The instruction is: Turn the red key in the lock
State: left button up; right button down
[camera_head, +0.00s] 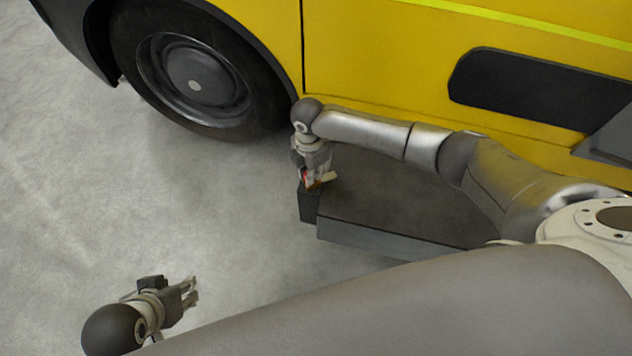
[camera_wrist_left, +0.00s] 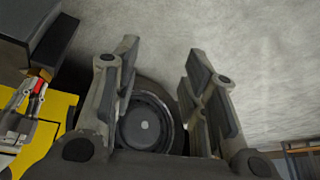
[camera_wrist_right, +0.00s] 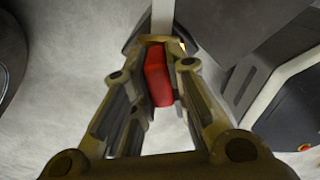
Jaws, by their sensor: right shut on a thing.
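The red key (camera_wrist_right: 157,76) sits between the fingers of my right gripper (camera_wrist_right: 166,58) in the right wrist view. My right gripper (camera_head: 318,184) is shut on it and points down at a dark block (camera_head: 309,206), which bears the lock. A sliver of red shows in the head view. The left wrist view shows the red key (camera_wrist_left: 38,87) beside a small brass-coloured part at the block. The lock's keyway and how deep the key sits are hidden. My left gripper (camera_head: 191,290) is open and empty, away from the lock at the lower left.
A grey, dark-topped step or box (camera_head: 400,203) lies right of the lock block, under my right arm. A yellow vehicle (camera_head: 390,60) with a black wheel (camera_head: 192,75) stands behind. Pale concrete floor (camera_head: 110,215) is clear at the left.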

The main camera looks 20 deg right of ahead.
jog(key=shift+n, duration=4.8)
jog(key=c, duration=1.3)
grip_release()
jog(key=shift+c, duration=0.2)
pick_arm(q)
jog(key=shift+s+a+f+g, duration=0.15)
jog(key=shift+s+g, duration=0.15)
jog(key=shift+s, duration=0.3)
pick_arm(e)
notch_tip(320, 180, up, 12)
